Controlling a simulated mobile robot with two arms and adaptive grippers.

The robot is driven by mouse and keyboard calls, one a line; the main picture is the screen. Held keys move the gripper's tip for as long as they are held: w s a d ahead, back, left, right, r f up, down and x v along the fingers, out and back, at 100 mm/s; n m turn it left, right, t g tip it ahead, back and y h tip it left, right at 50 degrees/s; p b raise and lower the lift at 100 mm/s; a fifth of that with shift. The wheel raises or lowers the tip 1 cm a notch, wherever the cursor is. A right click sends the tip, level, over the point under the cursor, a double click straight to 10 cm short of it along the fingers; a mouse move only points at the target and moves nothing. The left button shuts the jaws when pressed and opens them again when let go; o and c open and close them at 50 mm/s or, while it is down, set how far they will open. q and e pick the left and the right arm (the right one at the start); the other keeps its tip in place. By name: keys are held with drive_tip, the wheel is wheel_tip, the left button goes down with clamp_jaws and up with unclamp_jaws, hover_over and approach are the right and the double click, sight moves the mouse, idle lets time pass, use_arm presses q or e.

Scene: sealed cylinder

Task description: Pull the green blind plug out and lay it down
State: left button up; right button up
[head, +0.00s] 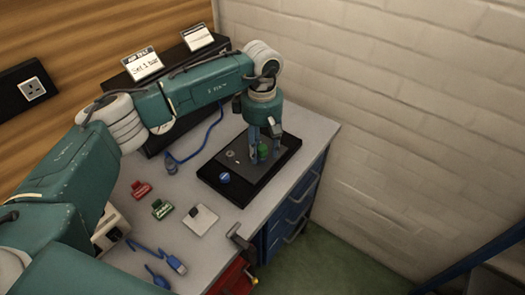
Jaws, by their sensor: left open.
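The green blind plug (264,151) stands on the black board (213,180), right of its middle. My left gripper (264,154) points down over it, with its fingers on either side of the plug. The fingers look open, and I cannot tell whether they touch the plug. The gripper hides part of the plug and whatever it sits in. My right gripper is out of view.
A red tag (141,189), a green tag (162,208), a white card (200,220) and blue cables (170,262) lie on the grey bench top (185,252). A white brick wall (400,120) stands to the right.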

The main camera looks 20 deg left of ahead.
sight(262, 147)
use_arm(q)
drive_tip(key=shift+c, duration=0.2)
idle(0.3)
clamp_jaws()
drive_tip(key=shift+w+r, duration=0.1)
drive_tip(key=shift+r, duration=0.1)
drive_tip(key=shift+r+p, duration=1)
drive_tip(key=shift+r, duration=1.85)
